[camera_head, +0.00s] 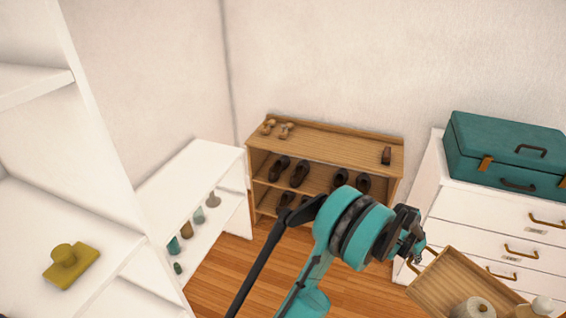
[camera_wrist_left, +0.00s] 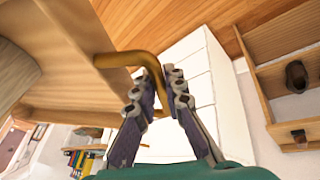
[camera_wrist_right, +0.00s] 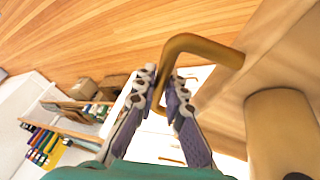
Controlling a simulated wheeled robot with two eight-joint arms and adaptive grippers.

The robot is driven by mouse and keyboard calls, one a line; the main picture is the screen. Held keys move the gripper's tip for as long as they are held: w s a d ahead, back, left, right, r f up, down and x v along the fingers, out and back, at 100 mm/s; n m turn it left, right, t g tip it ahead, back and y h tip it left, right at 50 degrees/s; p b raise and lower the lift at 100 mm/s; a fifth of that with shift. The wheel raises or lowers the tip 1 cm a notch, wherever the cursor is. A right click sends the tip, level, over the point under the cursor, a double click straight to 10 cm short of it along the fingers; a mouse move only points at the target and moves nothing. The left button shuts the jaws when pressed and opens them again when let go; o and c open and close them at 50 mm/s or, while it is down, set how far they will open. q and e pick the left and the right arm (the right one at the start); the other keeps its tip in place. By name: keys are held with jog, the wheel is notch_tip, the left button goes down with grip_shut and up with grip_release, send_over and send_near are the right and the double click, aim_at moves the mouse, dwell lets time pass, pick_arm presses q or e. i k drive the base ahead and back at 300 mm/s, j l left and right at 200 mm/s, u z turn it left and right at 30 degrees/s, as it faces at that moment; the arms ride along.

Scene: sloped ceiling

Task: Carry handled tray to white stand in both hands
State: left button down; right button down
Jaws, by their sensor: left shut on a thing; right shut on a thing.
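The wooden handled tray (camera_head: 440,286) is at the lower right of the head view, partly cut off by the frame edge. My left gripper (camera_head: 416,254) is shut on the tray's near-left brass handle, which shows clearly in the left wrist view (camera_wrist_left: 150,62). My right gripper (camera_wrist_right: 163,90) is shut on the other brass handle (camera_wrist_right: 200,44) in the right wrist view; it is outside the head view. A low white unit (camera_head: 190,170) stands left of centre; I cannot tell whether it is the white stand.
A wooden shoe rack (camera_head: 330,137) stands against the back wall. White drawers (camera_head: 480,225) at right bear a teal suitcase (camera_head: 505,150). A tall white shelf (camera_head: 85,225) at left holds a yellow-green object (camera_head: 70,265). Wooden floor (camera_head: 235,268) lies open between them.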

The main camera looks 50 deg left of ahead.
aim_at(179, 182)
jog(key=i+j+u, duration=0.25)
jog(key=u, duration=0.25)
jog(key=i+j+u, duration=0.25)
jog(key=u, duration=0.3)
jog(key=i+u, duration=0.7)
jog(key=u, duration=0.3)
jog(key=i+l+u, duration=0.2)
jog(key=i+u, duration=0.15)
jog(key=u, duration=0.15)
jog(key=i+l+u, duration=0.25)
jog(key=u, duration=0.3)
jog(key=i+l+u, duration=0.2)
jog(key=l+u, duration=0.3)
jog(key=i+l+u, duration=0.1)
jog(key=l+u, duration=0.25)
jog(key=u, duration=0.15)
